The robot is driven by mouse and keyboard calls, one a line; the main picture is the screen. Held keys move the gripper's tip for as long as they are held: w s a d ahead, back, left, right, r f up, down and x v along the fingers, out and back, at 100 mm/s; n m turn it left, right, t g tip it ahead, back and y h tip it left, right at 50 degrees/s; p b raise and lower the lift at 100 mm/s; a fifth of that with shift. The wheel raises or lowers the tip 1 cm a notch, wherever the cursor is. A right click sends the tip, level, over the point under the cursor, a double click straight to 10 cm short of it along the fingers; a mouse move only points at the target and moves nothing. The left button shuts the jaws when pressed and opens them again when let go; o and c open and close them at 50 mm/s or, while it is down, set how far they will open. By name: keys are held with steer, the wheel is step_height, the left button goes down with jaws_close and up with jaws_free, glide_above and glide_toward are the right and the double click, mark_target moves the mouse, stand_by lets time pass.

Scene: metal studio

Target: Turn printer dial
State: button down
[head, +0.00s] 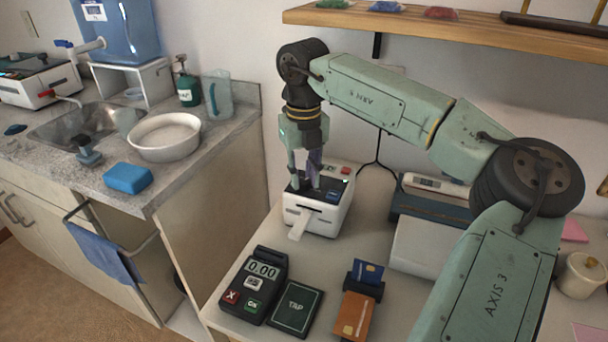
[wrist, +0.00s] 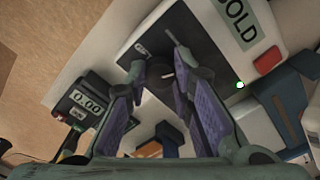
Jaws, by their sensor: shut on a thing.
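The printer (head: 318,216) is a small white box with a dark top on the counter, with a paper strip (head: 299,225) coming out of its front. My gripper (head: 309,184) reaches down onto its top from above. In the wrist view, the printer's dark top (wrist: 190,45) shows a dark round dial (wrist: 160,80) between the two fingers of my gripper (wrist: 158,66). The fingers are shut on the dial and partly cover it. In the head view the gripper hides the dial. How far the dial is turned cannot be told.
A card terminal (head: 255,287), a dark TAP pad (head: 297,307) and a card stand (head: 358,300) stand in front of the printer. A larger grey machine (head: 420,245) is to the right. A wooden shelf (head: 450,30) hangs above. A sink counter (head: 200,165) is at left.

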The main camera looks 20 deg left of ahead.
steer(key=n, duration=1.1)
steer(key=shift+s+n+p, duration=0.1)
steer(key=shift+n+p, duration=0.25)
steer(key=shift+n, duration=0.05)
steer(key=n, duration=0.5)
steer(key=shift+n, duration=0.3)
steer(key=n, duration=0.5)
steer(key=shift+s+p, duration=0.1)
steer(key=shift+p, duration=0.25)
steer(key=shift+n, duration=0.4)
steer(key=c, duration=1.4)
jaws_free()
